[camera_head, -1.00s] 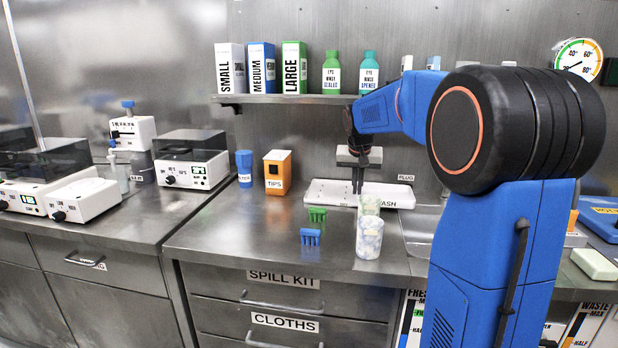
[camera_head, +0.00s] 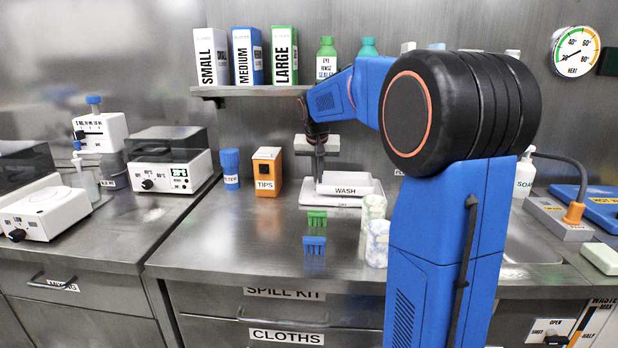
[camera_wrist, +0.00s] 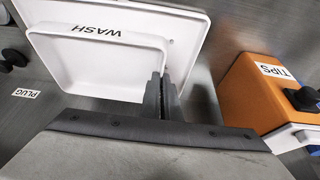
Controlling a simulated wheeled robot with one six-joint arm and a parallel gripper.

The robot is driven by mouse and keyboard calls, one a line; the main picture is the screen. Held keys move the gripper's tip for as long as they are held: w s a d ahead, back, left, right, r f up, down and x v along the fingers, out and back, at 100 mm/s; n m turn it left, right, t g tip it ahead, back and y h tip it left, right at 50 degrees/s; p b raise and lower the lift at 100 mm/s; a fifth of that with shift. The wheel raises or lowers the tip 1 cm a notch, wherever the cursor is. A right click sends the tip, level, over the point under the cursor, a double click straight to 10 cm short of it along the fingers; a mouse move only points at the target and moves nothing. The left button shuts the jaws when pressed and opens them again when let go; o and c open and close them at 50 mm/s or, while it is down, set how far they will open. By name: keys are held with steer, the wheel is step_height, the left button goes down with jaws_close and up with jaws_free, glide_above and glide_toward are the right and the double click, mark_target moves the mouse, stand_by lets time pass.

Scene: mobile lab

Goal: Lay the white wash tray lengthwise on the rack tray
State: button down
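The white wash tray (camera_head: 346,190), with WASH on its near wall, sits over the flat white rack tray (camera_head: 309,200) at the back of the counter. In the wrist view, the wash tray (camera_wrist: 90,66) overlaps the rack tray (camera_wrist: 186,28), its long side running roughly along the rack tray's, slightly turned. My gripper (camera_head: 318,176) is at the wash tray's left end. In the wrist view, my gripper's fingers (camera_wrist: 163,95) are closed on that end wall. Whether the wash tray touches the rack tray or hangs just above it, I cannot tell.
An orange TIPS box (camera_head: 267,172) and a blue cup (camera_head: 231,168) stand left of the trays. A green rack (camera_head: 317,218), a blue rack (camera_head: 314,245) and pale cups (camera_head: 377,243) stand in front. A shelf (camera_head: 280,91) with boxes and bottles hangs above.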

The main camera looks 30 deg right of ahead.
steer(key=shift+w+a+f, duration=0.15)
steer(key=shift+w+f, duration=0.3)
steer(key=shift+f, duration=0.3)
steer(key=shift+f, duration=0.1)
steer(key=c, duration=2)
jaws_free()
steer(key=v, duration=1.2)
steer(key=shift+s, duration=0.1)
steer(key=shift+s, duration=0.1)
